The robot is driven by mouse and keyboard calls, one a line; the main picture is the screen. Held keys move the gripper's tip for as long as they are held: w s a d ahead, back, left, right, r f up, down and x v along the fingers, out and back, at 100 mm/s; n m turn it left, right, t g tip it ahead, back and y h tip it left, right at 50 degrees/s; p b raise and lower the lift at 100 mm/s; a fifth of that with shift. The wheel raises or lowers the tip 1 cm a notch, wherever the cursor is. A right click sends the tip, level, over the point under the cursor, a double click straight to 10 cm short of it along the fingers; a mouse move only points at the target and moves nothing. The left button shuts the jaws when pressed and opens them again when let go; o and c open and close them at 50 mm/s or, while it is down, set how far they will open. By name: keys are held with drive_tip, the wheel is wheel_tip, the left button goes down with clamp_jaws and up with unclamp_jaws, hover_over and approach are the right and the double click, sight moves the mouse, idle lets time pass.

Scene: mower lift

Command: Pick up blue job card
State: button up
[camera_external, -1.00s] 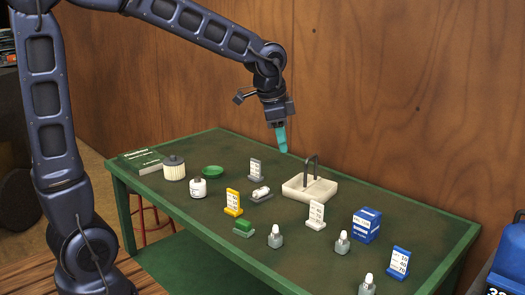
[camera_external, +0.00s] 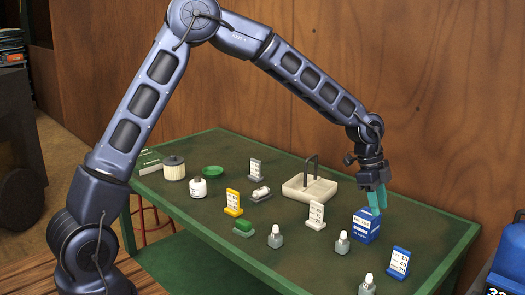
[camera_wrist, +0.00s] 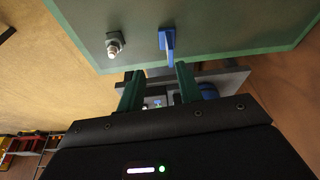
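The blue job card (camera_external: 399,262) stands upright in a blue base near the right front of the green table (camera_external: 290,262). In the wrist view the blue card (camera_wrist: 167,44) shows from above, just beyond the fingertips and between their lines. My gripper (camera_external: 376,200) has teal fingers pointing down, above and in front of the blue box (camera_external: 367,226) in the outside view. In the wrist view my gripper (camera_wrist: 158,78) has its two fingers apart with nothing held between them.
Small dropper bottles (camera_external: 342,243) stand left of the card, and another bottle (camera_external: 367,284) is in front of it. A white card (camera_external: 316,216), a cream caddy (camera_external: 310,190) and a yellow card (camera_external: 233,203) are farther left. The table's right edge is close to the card.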

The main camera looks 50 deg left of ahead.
drive_tip(key=m+h, duration=0.1)
drive_tip(key=m, duration=0.1)
approach(400, 269)
drive_tip(key=shift+g, duration=0.4)
drive_tip(key=shift+w+x, duration=0.15)
drive_tip(key=shift+x, duration=0.75)
drive_tip(key=shift+w+x, duration=0.2)
drive_tip(key=shift+x, duration=0.75)
drive_tip(key=shift+w+x, duration=0.15)
drive_tip(key=shift+x, duration=0.75)
drive_tip(key=shift+a, duration=0.15)
clamp_jaws()
